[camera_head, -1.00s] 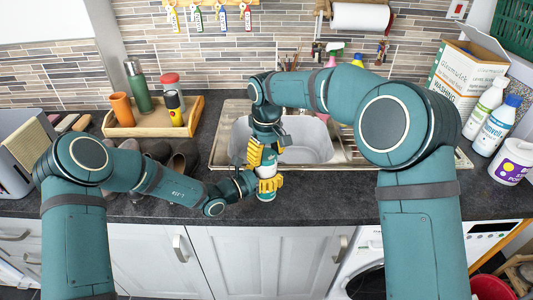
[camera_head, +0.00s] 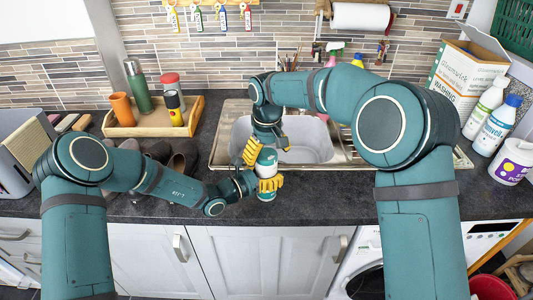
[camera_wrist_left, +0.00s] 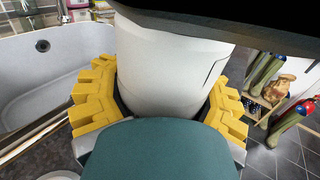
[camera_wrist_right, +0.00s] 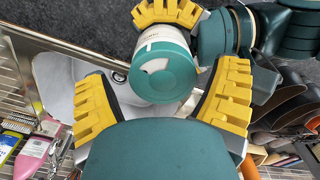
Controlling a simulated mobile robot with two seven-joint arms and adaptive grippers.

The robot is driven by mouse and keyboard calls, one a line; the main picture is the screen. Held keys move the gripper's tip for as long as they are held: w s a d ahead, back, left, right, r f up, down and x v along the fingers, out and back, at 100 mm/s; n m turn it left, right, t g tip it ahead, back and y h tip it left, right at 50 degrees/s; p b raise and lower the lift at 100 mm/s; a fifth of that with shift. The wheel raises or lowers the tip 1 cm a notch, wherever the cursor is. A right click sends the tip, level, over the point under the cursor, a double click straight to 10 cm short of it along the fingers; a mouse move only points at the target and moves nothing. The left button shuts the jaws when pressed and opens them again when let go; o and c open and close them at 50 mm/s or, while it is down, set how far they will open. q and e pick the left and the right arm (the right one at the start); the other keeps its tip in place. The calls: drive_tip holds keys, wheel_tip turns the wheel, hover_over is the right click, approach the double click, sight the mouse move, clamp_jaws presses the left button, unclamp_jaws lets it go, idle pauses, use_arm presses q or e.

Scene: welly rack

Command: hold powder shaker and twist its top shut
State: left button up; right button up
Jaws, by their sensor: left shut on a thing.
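The powder shaker (camera_head: 267,170) is upright above the worktop's front edge, with a white body and a green top (camera_head: 266,155). My left gripper (camera_head: 270,185) is shut around its body; the left wrist view shows the white body (camera_wrist_left: 170,75) between both yellow fingers. My right gripper (camera_head: 251,151) is beside and behind the top. In the right wrist view the green top (camera_wrist_right: 160,78), with a pale patch on its face, shows between the widely spread right fingers (camera_wrist_right: 164,95). There is a visible gap on the left finger's side; contact on the right is unclear.
A sink (camera_head: 305,140) lies behind the grippers. A wooden tray (camera_head: 150,130) with bottles and an orange cup is at the left, with dark shoes (camera_head: 182,160) in front of it. White bottles, a tub (camera_head: 512,162) and a washing box (camera_head: 465,75) stand at the right.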

sight(267, 154)
drive_tip(key=shift+s+a+r, duration=0.1)
drive_tip(key=shift+a, duration=0.05)
drive_tip(key=shift+r, duration=3.95)
use_arm(q)
drive_tip(key=o, duration=1.4)
drive_tip(key=shift+o, duration=0.2)
